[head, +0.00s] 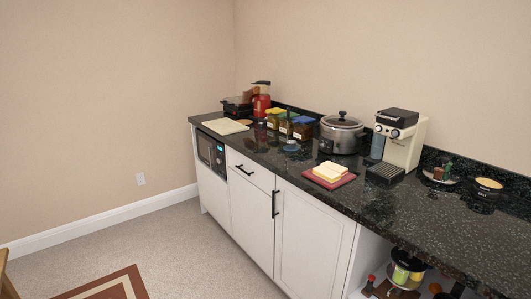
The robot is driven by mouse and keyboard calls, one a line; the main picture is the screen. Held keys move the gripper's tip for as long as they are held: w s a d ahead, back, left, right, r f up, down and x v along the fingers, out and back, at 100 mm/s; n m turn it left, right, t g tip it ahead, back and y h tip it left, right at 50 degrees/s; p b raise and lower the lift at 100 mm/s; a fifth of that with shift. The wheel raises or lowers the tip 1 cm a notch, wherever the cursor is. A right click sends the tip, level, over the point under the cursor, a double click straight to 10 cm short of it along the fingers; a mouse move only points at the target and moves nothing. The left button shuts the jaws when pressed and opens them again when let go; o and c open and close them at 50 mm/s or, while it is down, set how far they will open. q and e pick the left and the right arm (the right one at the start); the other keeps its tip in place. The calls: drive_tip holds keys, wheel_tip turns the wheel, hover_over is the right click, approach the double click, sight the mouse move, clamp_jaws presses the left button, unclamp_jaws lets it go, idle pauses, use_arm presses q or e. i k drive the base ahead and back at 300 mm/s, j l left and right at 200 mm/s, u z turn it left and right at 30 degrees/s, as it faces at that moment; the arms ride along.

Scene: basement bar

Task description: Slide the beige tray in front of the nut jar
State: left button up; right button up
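A flat beige tray (225,126) lies on the far left end of the dark counter, near its front edge. Several lidded jars stand in a row against the back of the counter: one with a yellow lid (276,118), one with a green lid (289,122) and one with a blue lid (303,128). They look filled with brownish contents, and I cannot tell which is the nut jar. The tray is to the left of this row and apart from it. Neither of my grippers is in view.
A red blender (262,102) and a dark appliance (236,107) stand behind the tray. A slow cooker (341,135), a coffee machine (398,140) and a dark red board (328,177) with beige blocks are to the right. The counter (260,147) is fairly clear in front of the jars.

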sight(225, 126)
drive_tip(key=i+j+u, duration=0.1)
drive_tip(key=i+u, duration=0.65)
drive_tip(key=i+l+u, duration=0.35)
drive_tip(key=i+j+z, duration=0.3)
drive_tip(key=i+j, duration=0.55)
drive_tip(key=i, duration=0.15)
drive_tip(key=j+z, duration=0.45)
drive_tip(key=k+j+z, duration=0.15)
drive_tip(key=j+z, duration=0.2)
drive_tip(key=z, duration=0.15)
drive_tip(key=i+j, duration=0.35)
drive_tip(key=i+j+z, duration=0.1)
drive_tip(key=i+j, duration=0.25)
drive_tip(key=i+j+z, duration=0.1)
drive_tip(key=i+j, duration=0.25)
drive_tip(key=j, duration=0.2)
drive_tip(key=i+j, duration=0.3)
drive_tip(key=j, duration=0.15)
